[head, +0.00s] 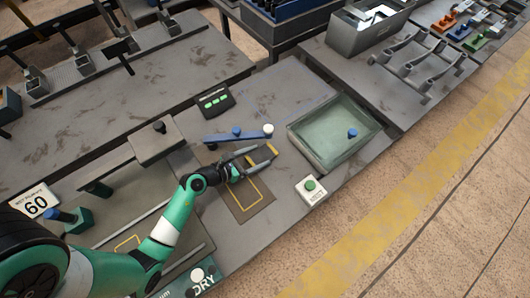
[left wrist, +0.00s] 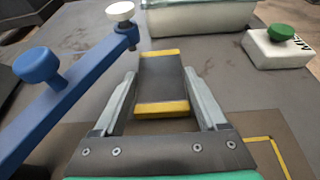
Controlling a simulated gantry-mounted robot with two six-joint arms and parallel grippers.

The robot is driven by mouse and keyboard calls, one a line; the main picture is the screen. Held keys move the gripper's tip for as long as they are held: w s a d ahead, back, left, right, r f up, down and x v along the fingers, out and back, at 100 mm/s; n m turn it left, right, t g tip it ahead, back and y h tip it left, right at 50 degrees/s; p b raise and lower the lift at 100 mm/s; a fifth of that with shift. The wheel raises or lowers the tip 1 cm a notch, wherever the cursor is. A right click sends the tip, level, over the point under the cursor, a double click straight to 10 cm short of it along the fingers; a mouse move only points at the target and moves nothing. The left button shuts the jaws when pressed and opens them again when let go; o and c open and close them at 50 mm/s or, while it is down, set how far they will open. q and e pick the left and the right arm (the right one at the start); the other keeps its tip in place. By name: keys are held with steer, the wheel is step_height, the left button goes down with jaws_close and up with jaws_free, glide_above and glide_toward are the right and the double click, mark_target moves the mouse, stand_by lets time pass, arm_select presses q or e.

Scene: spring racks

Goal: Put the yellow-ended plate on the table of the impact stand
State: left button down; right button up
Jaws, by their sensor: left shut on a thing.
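The yellow-ended plate (head: 259,157) is a dark flat plate with a yellow band at each end. My left gripper (head: 264,153) is shut on it, with one finger along each long side. In the left wrist view the plate (left wrist: 158,78) lies lengthwise between the fingers, with its far end beyond the tips. A brown mat with a yellow outline (head: 249,208) lies below and in front of the gripper. I cannot tell how high the plate is above the surface. Which part is the impact stand's table is not clear. My right gripper is not in view.
A blue bar (head: 220,138) with a white-topped end lies close beyond the gripper. A pale green tray (head: 311,148) with a blue knob is to the right. A white box with a green button (head: 310,190) stands near the front edge. A black box with green lights (head: 214,101) is behind.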

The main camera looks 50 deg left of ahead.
mark_target(264, 153)
arm_select(q)
steer(key=w, duration=0.4)
steer(key=shift+r+b, duration=0.1)
steer(key=shift+b, duration=0.2)
steer(key=shift+f+b, duration=0.5)
steer(key=shift+f, duration=0.1)
steer(key=shift+s, duration=0.3)
steer(key=shift+w, duration=0.1)
jaws_free()
steer(key=shift+f, duration=0.2)
steer(key=shift+s+r+p, duration=0.35)
steer(key=shift+s, duration=0.05)
steer(key=p+v, duration=0.2)
steer(key=v, duration=0.9)
steer(key=shift+s, duration=0.15)
